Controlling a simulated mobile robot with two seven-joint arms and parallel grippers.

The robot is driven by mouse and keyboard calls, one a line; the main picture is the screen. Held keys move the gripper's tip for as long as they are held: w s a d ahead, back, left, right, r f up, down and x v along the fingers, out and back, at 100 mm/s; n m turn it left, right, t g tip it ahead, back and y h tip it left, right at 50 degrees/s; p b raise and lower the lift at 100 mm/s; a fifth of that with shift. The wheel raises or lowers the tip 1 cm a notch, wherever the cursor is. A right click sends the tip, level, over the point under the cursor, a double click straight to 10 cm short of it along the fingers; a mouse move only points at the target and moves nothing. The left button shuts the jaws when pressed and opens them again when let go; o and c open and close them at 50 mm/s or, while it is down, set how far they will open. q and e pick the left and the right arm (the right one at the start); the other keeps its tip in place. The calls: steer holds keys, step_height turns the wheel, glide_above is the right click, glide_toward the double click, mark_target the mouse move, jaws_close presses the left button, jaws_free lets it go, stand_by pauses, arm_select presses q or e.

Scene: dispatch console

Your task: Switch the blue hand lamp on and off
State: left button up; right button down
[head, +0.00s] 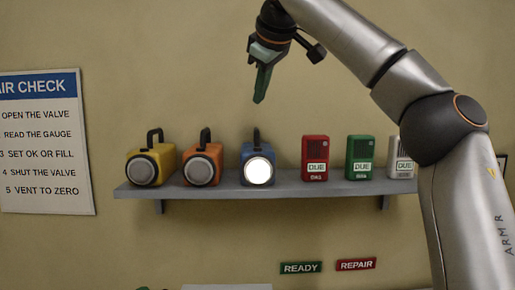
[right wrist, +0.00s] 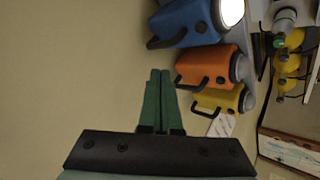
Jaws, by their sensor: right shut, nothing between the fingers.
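The blue hand lamp (head: 257,165) stands on the grey shelf, third from the left, with its black handle on top. Its round front glows bright white, so it is lit. It also shows at the top of the right wrist view (right wrist: 188,22), with its lit face at the upper right. My right gripper (head: 259,99) is above the blue lamp, apart from it, fingers pointing down. Its green fingers (right wrist: 158,76) are shut together with nothing between them. My left gripper is in neither view.
An orange lamp (head: 202,165) and a yellow lamp (head: 150,164) stand left of the blue one, both unlit. Red (head: 315,159), green (head: 360,158) and white (head: 401,163) boxes stand to the right on the shelf (head: 288,188).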

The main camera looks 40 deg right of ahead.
steer(key=b, duration=0.1)
glide_above(260, 152)
steer(key=f, duration=0.6)
steer(key=shift+w+d+f, duration=0.15)
steer(key=shift+d+f, duration=0.1)
steer(key=shift+f, duration=0.05)
steer(key=shift+f+b, duration=0.4)
steer(key=shift+f, duration=0.25)
steer(key=shift+f, duration=0.15)
stand_by(1.0)
steer(key=shift+f, duration=0.25)
steer(key=shift+f, duration=0.45)
stand_by(0.8)
steer(key=shift+r+p, duration=0.9)
steer(key=shift+p, duration=0.05)
